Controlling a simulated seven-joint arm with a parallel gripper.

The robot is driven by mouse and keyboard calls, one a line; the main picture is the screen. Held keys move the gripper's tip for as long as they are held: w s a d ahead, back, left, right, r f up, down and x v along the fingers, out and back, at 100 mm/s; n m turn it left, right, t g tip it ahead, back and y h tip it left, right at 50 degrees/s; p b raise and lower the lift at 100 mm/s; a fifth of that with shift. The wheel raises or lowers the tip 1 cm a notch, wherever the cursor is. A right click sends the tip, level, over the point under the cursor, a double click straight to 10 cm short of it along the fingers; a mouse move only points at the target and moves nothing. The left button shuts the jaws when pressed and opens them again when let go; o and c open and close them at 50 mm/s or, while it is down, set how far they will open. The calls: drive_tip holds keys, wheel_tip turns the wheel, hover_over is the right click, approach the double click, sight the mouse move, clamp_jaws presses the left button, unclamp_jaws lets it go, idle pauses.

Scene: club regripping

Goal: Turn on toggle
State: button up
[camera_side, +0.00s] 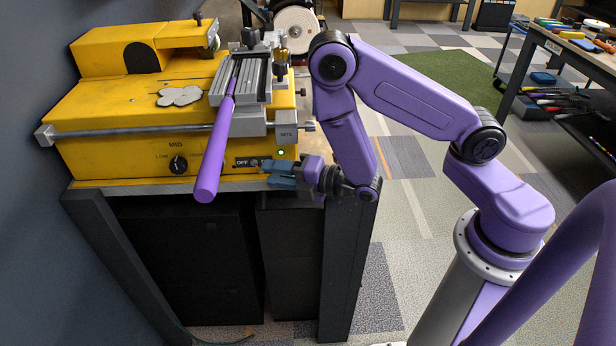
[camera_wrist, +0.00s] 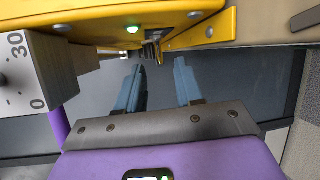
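The toggle (camera_side: 254,162) is a small dark switch on the front of the yellow machine (camera_side: 110,145), beside an OFF label. Its right end is close to my gripper's fingers, and I cannot tell its position. A small green light (camera_side: 281,153) glows above it and also shows in the wrist view (camera_wrist: 132,30). My gripper (camera_side: 270,175) is just in front of and below the toggle panel. In the wrist view its two blue fingers (camera_wrist: 160,80) stand apart with nothing between them.
A purple rod (camera_side: 215,150) lies in a grey clamp (camera_side: 240,80) and juts over the machine's front edge, left of the gripper. A MID knob (camera_side: 178,164) is farther left. A tool-laden bench (camera_side: 575,60) stands at right. Open floor lies between.

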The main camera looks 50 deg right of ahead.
drive_tip(key=v, duration=0.9)
idle(0.6)
idle(0.3)
drive_tip(key=w+d+r+m+h, duration=0.2)
drive_tip(key=d+r+m+h, duration=0.35)
drive_tip(key=d+h, duration=0.45)
drive_tip(key=s+d+r+m+g+h, duration=0.3)
drive_tip(key=s+d+m+g+h, duration=0.1)
drive_tip(key=s+g+h, duration=0.15)
drive_tip(key=s+a+m+g+y, duration=0.1)
drive_tip(key=s+a+g+y, duration=0.8)
drive_tip(key=s, duration=0.6)
drive_tip(key=shift+s+a+r+m+g+y, duration=0.2)
drive_tip(key=shift+a+r+m+g+y, duration=0.15)
drive_tip(key=shift+a+r+y, duration=0.15)
